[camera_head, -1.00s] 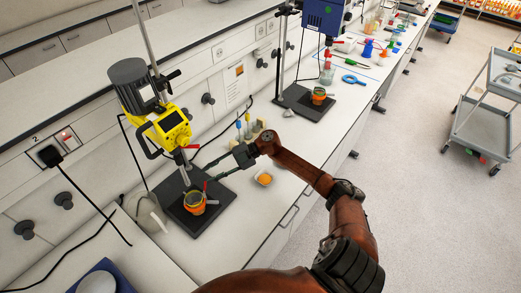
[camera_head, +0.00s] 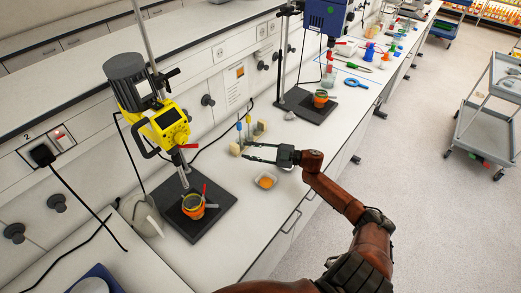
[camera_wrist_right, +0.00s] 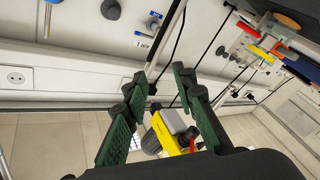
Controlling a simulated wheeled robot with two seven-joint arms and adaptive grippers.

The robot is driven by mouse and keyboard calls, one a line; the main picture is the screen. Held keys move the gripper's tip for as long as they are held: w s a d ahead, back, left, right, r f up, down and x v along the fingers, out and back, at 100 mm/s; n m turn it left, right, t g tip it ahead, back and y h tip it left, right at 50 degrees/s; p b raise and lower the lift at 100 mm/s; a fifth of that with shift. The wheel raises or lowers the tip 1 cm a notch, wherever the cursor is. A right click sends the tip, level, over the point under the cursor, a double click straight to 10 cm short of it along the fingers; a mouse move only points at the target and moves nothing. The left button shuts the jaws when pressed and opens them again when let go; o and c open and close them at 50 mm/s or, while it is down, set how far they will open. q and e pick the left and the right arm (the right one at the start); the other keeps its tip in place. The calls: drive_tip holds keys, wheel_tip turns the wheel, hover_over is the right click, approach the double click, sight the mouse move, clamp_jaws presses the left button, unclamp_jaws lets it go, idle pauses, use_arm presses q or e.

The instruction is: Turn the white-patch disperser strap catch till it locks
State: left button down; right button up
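The yellow disperser (camera_head: 167,124) has a dark motor with a white patch (camera_head: 145,89) and stands at the left in the head view. Below it, an orange vessel (camera_head: 193,209) sits on a dark base plate (camera_head: 219,215). A red lever (camera_head: 204,189) and a grey handle (camera_head: 212,206) show at the vessel; whether the strap catch is locked cannot be told. My right gripper (camera_head: 247,151) is open and empty, right of the vessel and apart from it. Its spread fingers also show in the right wrist view (camera_wrist_right: 160,76). My left gripper is not in view.
A small dish with orange contents (camera_head: 265,181) lies below the right gripper. A rack with coloured-top tools (camera_head: 245,136) stands behind it. A second, blue disperser (camera_head: 325,14) stands farther back with its own orange vessel (camera_head: 320,98).

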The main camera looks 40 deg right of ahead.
drive_tip(key=shift+m+t+h, duration=0.8)
drive_tip(key=shift+t, duration=0.1)
drive_tip(key=shift+s+d+f+b, duration=0.1)
drive_tip(key=shift+s+d, duration=0.05)
drive_tip(key=shift+d, duration=0.6)
drive_tip(key=shift+s+d+f+b, duration=0.1)
drive_tip(key=shift+d, duration=0.65)
drive_tip(key=shift+s+d+f+b, duration=0.1)
drive_tip(key=shift+s+d, duration=0.05)
drive_tip(key=shift+d, duration=0.6)
